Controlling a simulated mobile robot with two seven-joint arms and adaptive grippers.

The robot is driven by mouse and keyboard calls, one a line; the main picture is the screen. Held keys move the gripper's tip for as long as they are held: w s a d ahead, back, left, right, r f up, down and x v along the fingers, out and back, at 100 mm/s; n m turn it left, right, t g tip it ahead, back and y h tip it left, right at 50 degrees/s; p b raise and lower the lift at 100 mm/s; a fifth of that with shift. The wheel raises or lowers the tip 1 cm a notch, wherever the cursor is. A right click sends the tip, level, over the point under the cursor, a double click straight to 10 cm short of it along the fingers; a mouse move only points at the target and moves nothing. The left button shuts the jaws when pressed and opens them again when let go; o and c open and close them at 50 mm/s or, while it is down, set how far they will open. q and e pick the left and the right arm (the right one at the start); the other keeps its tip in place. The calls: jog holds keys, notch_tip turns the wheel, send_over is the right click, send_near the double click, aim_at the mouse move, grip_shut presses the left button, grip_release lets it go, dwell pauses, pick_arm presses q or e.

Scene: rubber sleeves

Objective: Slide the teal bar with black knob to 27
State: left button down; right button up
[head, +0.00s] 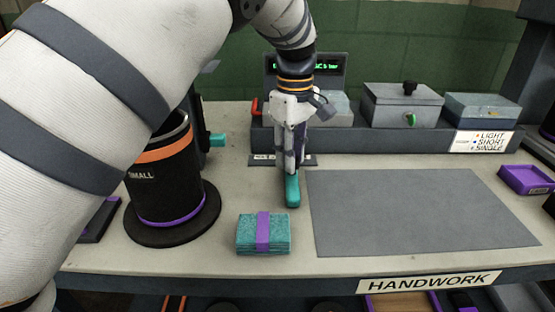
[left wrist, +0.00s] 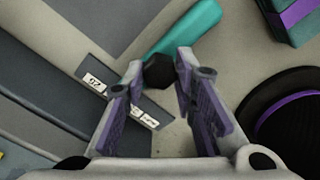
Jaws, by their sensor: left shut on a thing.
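The teal bar (head: 292,190) lies on the table below my left gripper, its near end pointing toward the front edge. My left gripper (head: 290,168) points down over its far part and hides the knob in the head view. In the left wrist view, the black knob (left wrist: 158,72) sits between the fingertips of my left gripper (left wrist: 160,72), which are shut on it. The teal bar (left wrist: 190,28) runs up and right from the knob there. A scale strip (left wrist: 95,82) with white number labels lies beside the knob; its numbers are too small to read surely. My right gripper is not in view.
A black cup marked SMALL (head: 165,175) stands at the left on a round base. A teal bundle with a purple band (head: 263,233) lies in front. A grey mat (head: 415,210) is bare at the right. Grey boxes (head: 402,105) stand on a ledge behind.

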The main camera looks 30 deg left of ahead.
pick_arm(q)
jog(key=c, duration=1.3)
grip_release()
notch_tip(320, 180, up, 12)
jog(key=shift+r, duration=0.1)
